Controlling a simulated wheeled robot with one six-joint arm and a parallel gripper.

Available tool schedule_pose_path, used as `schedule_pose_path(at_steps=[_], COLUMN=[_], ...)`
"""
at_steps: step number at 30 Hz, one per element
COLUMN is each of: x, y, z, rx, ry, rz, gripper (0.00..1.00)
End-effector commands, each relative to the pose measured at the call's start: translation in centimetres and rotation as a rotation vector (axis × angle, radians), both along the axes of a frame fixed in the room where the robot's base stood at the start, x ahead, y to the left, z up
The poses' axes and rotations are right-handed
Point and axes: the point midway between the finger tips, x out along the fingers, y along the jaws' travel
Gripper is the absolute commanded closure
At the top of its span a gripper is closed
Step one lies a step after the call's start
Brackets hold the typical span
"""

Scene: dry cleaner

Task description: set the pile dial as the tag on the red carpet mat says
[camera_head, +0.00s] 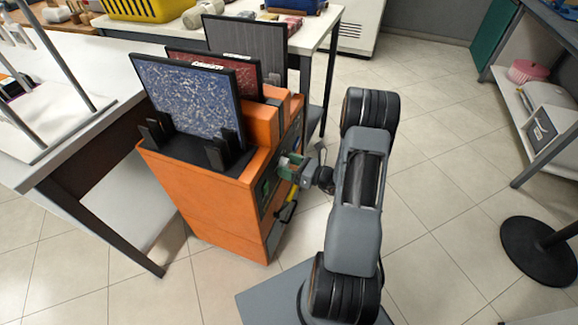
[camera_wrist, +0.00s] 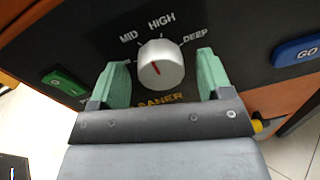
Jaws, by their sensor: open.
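The pile dial (camera_wrist: 161,65) is a round silver knob with a red mark on a dark panel. MID, HIGH and DEEP show around it; another label at its left is mostly hidden. The red mark sits left of the knob's centre; which label it points to is unclear. My gripper (camera_wrist: 161,78) is open, with its green fingers at either side of the dial; contact cannot be told. In the head view my gripper (camera_head: 291,167) is at the orange machine's panel. The red carpet mat (camera_head: 247,75) stands behind a blue one; its small white tag (camera_head: 193,64) is unreadable.
The orange machine (camera_head: 200,205) also holds a blue mat (camera_head: 190,95) and a grey mat (camera_head: 250,40). A green button (camera_wrist: 65,83) and a blue GO button (camera_wrist: 297,52) flank the dial. A white table (camera_head: 60,135) stands left; the floor at right is mostly open.

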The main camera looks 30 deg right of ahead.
Motion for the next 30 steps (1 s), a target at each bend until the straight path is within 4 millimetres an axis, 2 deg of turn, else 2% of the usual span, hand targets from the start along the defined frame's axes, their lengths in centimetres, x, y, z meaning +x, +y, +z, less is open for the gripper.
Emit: schedule_pose_path(at_steps=[6, 21, 25, 30], x=[0.01, -0.01, -0.01, 0.0], y=[0.0, -0.01, -0.01, -0.01], z=[0.02, 0.01, -0.14, -0.36], rx=[0.0, 0.0, -0.027, -0.177], ry=[0.0, 0.0, -0.024, -0.165], rz=[0.0, 0.0, 0.001, 0.0], gripper=[0.29, 0.76, 0.77, 0.77])
